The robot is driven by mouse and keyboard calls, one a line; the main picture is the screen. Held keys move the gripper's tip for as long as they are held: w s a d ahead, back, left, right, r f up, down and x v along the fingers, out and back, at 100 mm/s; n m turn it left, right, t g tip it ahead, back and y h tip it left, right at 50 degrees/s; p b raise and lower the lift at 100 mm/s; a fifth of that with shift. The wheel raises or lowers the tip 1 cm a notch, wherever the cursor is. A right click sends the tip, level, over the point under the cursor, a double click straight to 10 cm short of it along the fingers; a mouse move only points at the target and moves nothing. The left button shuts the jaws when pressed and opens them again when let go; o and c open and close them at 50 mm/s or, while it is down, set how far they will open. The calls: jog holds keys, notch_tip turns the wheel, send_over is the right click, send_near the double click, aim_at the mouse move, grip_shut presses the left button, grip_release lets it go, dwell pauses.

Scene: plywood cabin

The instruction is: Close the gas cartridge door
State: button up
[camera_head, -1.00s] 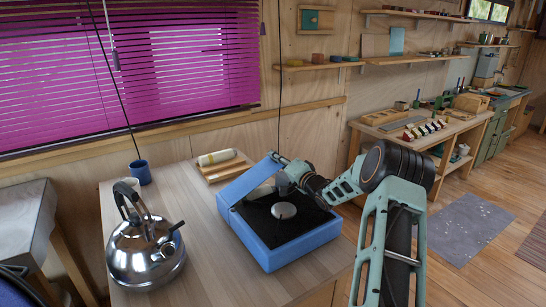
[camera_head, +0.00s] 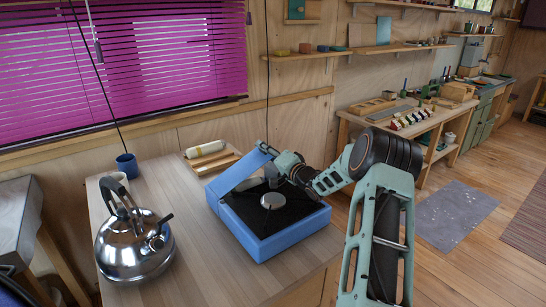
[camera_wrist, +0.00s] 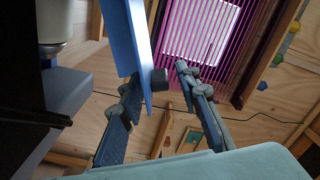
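The gas stove is a blue case (camera_head: 275,243) with a black top and round burner (camera_head: 272,201), standing on the wooden table. Its blue door (camera_head: 238,171) stands tilted up along the case's far left side. My gripper (camera_head: 270,165) is at the door's far right end, with its fingertips small and partly hidden there. In the wrist view, the blue door panel (camera_wrist: 122,35) crosses in front of the left finger. My gripper (camera_wrist: 170,76) has its fingertips apart, with a narrow gap between them. I cannot tell whether a finger touches the panel. A pale cylinder (camera_wrist: 54,20) shows at the upper left.
A steel kettle (camera_head: 135,245) stands left of the stove. A blue mug (camera_head: 127,165) and a roll on a wooden tray (camera_head: 212,162) are behind it. The table (camera_head: 185,215) is clear between kettle and stove. A workbench (camera_head: 400,130) stands farther right.

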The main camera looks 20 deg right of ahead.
jog(key=v, duration=1.1)
jog(key=shift+s, duration=0.25)
